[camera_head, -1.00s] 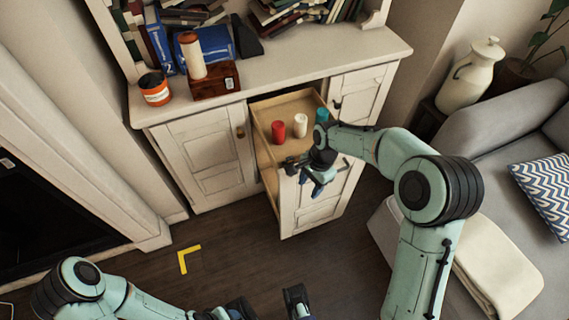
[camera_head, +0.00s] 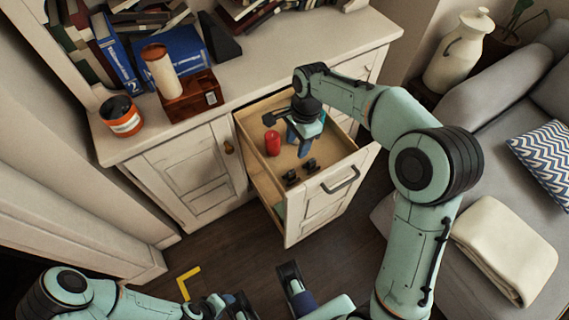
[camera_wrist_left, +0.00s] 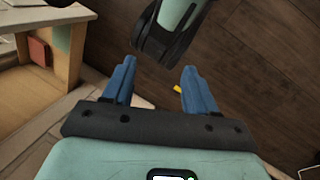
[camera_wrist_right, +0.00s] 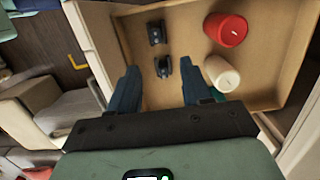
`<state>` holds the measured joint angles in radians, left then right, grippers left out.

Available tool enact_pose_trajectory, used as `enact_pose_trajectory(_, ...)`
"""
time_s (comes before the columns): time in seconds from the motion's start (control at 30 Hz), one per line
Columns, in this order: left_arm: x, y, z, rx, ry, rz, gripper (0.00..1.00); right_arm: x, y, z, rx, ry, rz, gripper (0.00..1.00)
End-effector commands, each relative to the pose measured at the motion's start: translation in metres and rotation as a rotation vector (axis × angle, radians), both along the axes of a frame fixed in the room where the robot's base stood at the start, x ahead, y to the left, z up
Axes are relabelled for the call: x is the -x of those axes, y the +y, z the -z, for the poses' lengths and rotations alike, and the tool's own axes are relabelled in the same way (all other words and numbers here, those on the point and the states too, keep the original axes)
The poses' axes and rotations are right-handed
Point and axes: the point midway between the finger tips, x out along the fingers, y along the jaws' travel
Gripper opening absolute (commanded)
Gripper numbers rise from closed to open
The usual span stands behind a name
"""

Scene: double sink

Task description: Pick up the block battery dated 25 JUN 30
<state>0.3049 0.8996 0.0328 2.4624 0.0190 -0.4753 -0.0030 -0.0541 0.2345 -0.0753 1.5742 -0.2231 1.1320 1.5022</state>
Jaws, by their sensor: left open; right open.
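Two small black blocks, possibly the batteries, stand near the front of the open drawer (camera_head: 262,187). One block (camera_head: 291,177) is left of the other block (camera_head: 311,165); both show in the right wrist view, one upper (camera_wrist_right: 155,32), one lower (camera_wrist_right: 162,67). No date is readable on either. My right gripper (camera_head: 303,142) is over the drawer, pointing down, open and empty. In the right wrist view its blue fingers (camera_wrist_right: 160,90) are spread, with the lower block just beyond the gap. My left gripper (camera_wrist_left: 157,82) is open and empty, low above the floor, away from the drawer.
A red cylinder (camera_head: 272,143) stands in the drawer. A white cylinder (camera_wrist_right: 222,73) is close to my right finger. The cabinet top holds an orange jar (camera_head: 121,117), a wooden box (camera_head: 190,98) and books. A sofa (camera_head: 510,150) is at the right.

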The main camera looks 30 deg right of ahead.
Motion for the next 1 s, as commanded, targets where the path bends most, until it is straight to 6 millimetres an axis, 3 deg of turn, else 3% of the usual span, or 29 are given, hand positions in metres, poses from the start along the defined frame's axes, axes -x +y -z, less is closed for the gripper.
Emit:
enact_pose_trajectory(0.3,-0.023,0.011,0.022,-0.031,-0.061,-0.027,0.57,0.002,0.007,0.061,-0.001,0.006,0.000,0.48)
enact_pose_trajectory(0.63,-0.034,0.017,0.029,-0.045,-0.092,-0.039,0.57,0.001,0.010,0.084,0.000,0.002,-0.001,0.48)
enact_pose_trajectory(0.9,-0.056,0.028,0.045,-0.073,-0.147,-0.062,0.57,0.002,0.016,0.124,-0.001,0.005,-0.001,0.48)
enact_pose_trajectory(1.0,-0.059,0.030,0.046,-0.077,-0.157,-0.066,0.57,0.002,0.017,0.129,-0.001,0.003,0.000,0.48)
